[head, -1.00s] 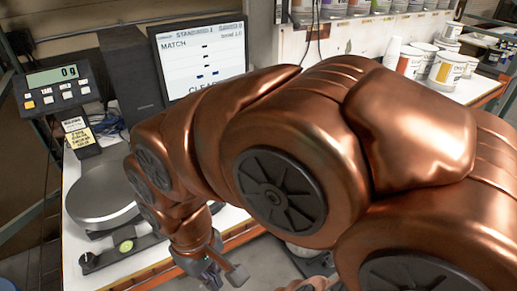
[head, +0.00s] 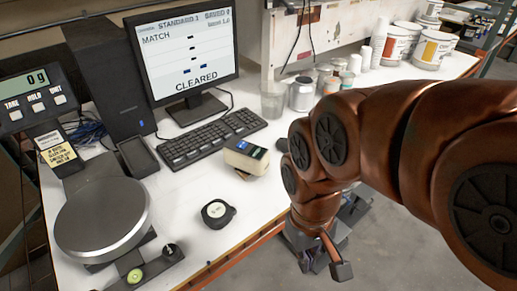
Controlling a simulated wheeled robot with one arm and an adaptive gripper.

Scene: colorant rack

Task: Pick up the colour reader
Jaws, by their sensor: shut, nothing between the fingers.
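The colour reader (head: 246,157), as I take it, is a small cream and dark box with a lit blue screen. Part of the gripper is hidden behind my wrist.
A round black gauge-like object (head: 217,213) lies near the front edge. A scale with a round metal plate (head: 103,220) stands at left. The keyboard (head: 211,138) and monitor (head: 190,55) are behind. Jars (head: 303,94) and cups stand to the right.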

